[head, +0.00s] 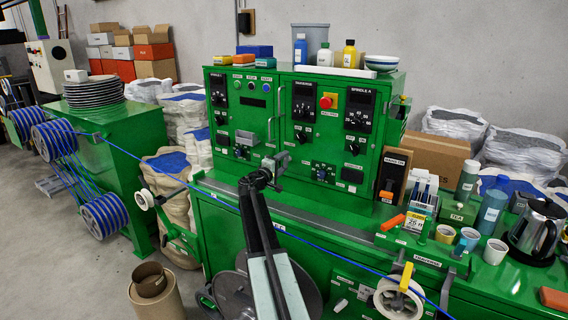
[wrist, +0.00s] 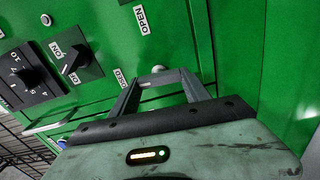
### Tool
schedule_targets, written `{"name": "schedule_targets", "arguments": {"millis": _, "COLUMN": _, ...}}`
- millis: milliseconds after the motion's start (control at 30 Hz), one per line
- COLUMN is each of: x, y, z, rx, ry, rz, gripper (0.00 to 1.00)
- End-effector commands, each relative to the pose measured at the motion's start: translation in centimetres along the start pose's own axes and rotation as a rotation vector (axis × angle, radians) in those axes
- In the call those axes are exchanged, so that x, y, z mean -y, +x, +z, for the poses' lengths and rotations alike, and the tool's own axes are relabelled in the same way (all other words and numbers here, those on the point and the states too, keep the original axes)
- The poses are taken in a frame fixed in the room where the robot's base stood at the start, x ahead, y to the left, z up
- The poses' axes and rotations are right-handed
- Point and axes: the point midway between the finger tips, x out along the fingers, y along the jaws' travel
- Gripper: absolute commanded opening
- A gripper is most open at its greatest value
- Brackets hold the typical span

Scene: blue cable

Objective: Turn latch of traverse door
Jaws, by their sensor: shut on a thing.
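The green control cabinet carries the traverse door (head: 335,145), with black dials and a red button. In the wrist view the green door face (wrist: 235,40) fills the background, with an OPEN label (wrist: 141,19) and a partly hidden label ending in "OSED" (wrist: 121,79). My gripper (wrist: 160,82) is against this face between the two labels. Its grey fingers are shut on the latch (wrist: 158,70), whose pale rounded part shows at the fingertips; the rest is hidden. In the head view my gripper (head: 277,162) is at the cabinet's lower front, and the latch cannot be made out.
A blue cable (head: 330,249) runs from the reels (head: 103,215) at left across the machine front, passing near my arm. Bottles and cups stand on the green bench at right, beside a kettle (head: 538,232). In the wrist view an ON switch (wrist: 75,58) sits left of my gripper.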

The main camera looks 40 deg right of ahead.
Motion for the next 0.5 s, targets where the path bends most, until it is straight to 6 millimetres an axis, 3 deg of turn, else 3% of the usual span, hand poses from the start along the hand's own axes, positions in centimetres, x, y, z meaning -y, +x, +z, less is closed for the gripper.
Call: {"name": "schedule_targets", "arguments": {"millis": 500, "x": 0.08, "y": -0.07, "z": -0.14, "rx": -0.003, "ry": -0.091, "rz": -0.001, "gripper": 0.14}}
